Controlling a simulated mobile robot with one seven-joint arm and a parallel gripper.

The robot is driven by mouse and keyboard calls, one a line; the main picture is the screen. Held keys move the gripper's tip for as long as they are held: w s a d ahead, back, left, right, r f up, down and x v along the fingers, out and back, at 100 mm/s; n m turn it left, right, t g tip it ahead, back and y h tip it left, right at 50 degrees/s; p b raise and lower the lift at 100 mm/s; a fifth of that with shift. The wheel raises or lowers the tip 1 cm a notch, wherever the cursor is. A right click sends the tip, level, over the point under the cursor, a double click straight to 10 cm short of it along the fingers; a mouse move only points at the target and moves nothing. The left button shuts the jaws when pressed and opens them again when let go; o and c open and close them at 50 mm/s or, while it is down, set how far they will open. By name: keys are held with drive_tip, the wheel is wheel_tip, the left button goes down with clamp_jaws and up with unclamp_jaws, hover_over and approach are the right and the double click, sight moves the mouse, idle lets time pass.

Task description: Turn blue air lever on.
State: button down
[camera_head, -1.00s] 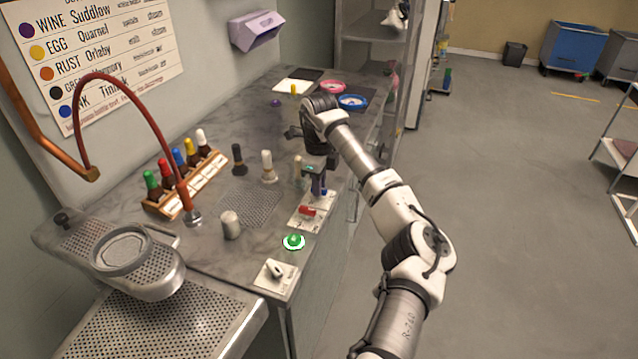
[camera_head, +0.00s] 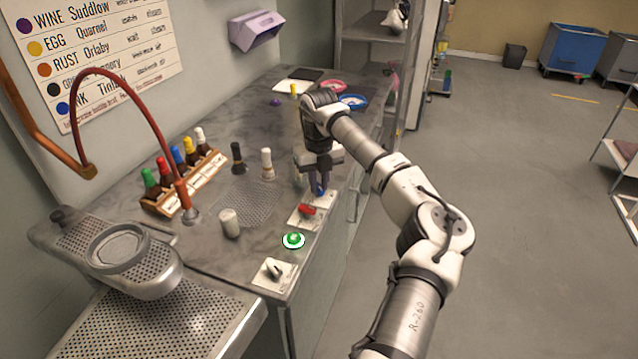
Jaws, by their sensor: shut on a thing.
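The blue air lever (camera_head: 320,191) stands on a pale plate at the right edge of the counter. My gripper (camera_head: 319,188) points down over it, with its fingers shut on the lever. The fingers and the hand hide much of the lever, so its exact angle is hard to tell. A red lever (camera_head: 307,210) sits just in front of it on a similar plate.
A green button (camera_head: 293,240) and a switch plate (camera_head: 273,273) lie nearer along the counter edge. A black-topped bottle (camera_head: 237,158) and a white-topped bottle (camera_head: 267,164) stand to the left. A bottle rack (camera_head: 190,183) is further left.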

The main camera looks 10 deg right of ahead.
sight(319, 186)
drive_tip(key=m, duration=0.4)
drive_tip(key=shift+m+b, duration=0.3)
drive_tip(key=shift+b, duration=0.1)
drive_tip(key=shift+r+m+b, duration=0.1)
drive_tip(key=shift+m+b, duration=0.2)
drive_tip(key=shift+m, duration=1.5)
drive_tip(key=c, duration=1.4)
unclamp_jaws()
drive_tip(key=shift+o, duration=0.2)
wheel_tip(319, 186, up, 14)
drive_tip(key=b, duration=0.2)
